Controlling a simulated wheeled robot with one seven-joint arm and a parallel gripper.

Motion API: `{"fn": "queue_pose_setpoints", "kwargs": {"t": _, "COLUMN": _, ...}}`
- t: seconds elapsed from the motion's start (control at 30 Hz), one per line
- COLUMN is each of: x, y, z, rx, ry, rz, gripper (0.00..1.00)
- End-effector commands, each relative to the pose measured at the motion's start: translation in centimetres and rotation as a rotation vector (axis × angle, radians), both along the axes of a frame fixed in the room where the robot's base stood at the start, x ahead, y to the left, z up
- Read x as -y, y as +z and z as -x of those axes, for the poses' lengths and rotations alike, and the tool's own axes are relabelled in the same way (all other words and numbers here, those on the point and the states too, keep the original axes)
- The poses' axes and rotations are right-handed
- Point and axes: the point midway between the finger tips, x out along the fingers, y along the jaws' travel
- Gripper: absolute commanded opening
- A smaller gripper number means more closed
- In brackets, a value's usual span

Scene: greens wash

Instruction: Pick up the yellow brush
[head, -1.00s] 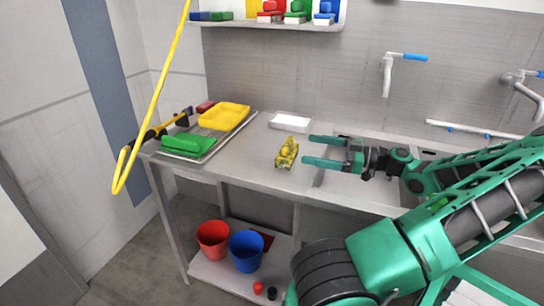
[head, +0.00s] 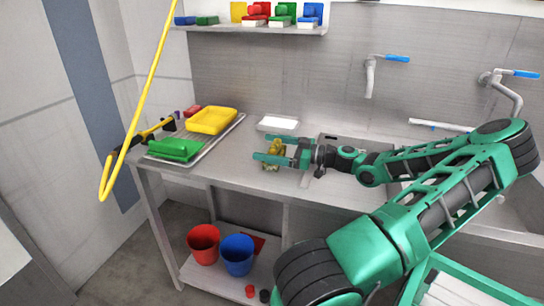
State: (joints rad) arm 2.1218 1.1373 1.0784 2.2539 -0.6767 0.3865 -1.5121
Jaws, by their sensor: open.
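The yellow brush (head: 275,149) stands on the steel counter (head: 235,169), left of the sinks. It is partly hidden behind my gripper's fingers. My gripper (head: 266,149) is open, with its two green fingers pointing left. The fingers reach out around the brush, which shows between them. I cannot tell whether either finger touches it.
Left on the counter is a rack (head: 228,132) with a yellow tray (head: 212,120) and a green item (head: 174,149). A white tray (head: 278,124) lies behind the brush. A yellow hose (head: 137,100) hangs at the left. Red (head: 203,243) and blue (head: 237,254) buckets stand below.

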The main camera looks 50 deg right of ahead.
Motion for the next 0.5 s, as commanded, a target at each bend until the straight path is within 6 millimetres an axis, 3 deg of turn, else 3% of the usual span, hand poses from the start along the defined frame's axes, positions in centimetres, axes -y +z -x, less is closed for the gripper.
{"fn": "queue_pose_setpoints", "kwargs": {"t": 0.17, "x": -0.7, "y": 0.0, "z": -1.5, "rx": 0.001, "ry": 0.001, "rz": 0.0, "gripper": 0.92}}
{"fn": "queue_pose_setpoints", "kwargs": {"t": 0.4, "x": -0.8, "y": 0.0, "z": -1.7, "rx": 0.0, "ry": -0.001, "rz": 0.0, "gripper": 0.92}}
{"fn": "queue_pose_setpoints", "kwargs": {"t": 0.43, "x": -0.8, "y": 0.0, "z": -1.7, "rx": 0.0, "ry": -0.001, "rz": 0.0, "gripper": 0.9}}
{"fn": "queue_pose_setpoints", "kwargs": {"t": 0.5, "x": -0.7, "y": 0.0, "z": -1.7, "rx": 0.0, "ry": -0.001, "rz": 0.0, "gripper": 0.73}}
